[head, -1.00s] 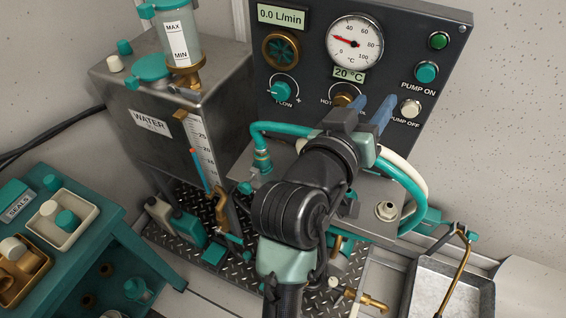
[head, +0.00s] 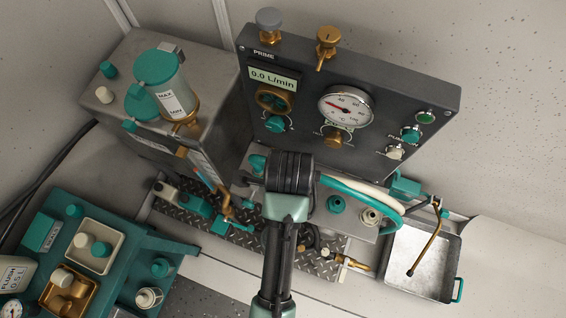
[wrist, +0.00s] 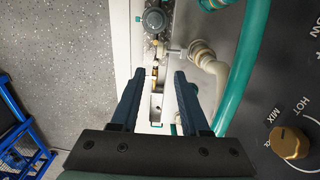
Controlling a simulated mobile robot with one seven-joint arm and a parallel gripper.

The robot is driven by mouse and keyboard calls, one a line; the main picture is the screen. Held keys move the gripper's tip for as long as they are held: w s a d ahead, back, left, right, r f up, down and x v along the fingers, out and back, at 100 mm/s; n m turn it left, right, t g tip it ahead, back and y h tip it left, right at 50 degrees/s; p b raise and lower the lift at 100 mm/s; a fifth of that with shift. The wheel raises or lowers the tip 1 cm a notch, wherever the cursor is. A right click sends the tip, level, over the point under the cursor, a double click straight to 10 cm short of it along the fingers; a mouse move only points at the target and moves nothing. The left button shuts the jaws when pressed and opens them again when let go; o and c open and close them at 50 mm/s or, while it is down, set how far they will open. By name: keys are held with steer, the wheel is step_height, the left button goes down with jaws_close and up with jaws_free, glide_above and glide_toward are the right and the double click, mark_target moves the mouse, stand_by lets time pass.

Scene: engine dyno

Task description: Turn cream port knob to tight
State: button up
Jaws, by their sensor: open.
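A cream port (head: 370,217) with a round collar sits on the grey metal shelf, right of a teal port (head: 336,204). I cannot tell how tight its knob is. In the wrist view a cream fitting (wrist: 205,55) shows ahead and to the right of the fingertips, beside a teal hose (wrist: 243,70). My gripper (wrist: 156,72) is open, with nothing between its two dark fingers, and apart from the cream fitting. In the head view my arm hides the fingers.
The dark control panel (head: 420,100) rises behind the shelf, and its brass HOT/MIX knob (wrist: 290,143) is close at the gripper's right. Teal and cream hoses loop at the shelf's right. A metal tray (head: 420,265) stands further right. The teal bench (head: 120,215) is left.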

step_height(320, 180, down, 13)
steer(key=b, duration=0.3)
steer(key=shift+r, duration=0.2)
steer(key=shift+s, duration=0.1)
jaws_close()
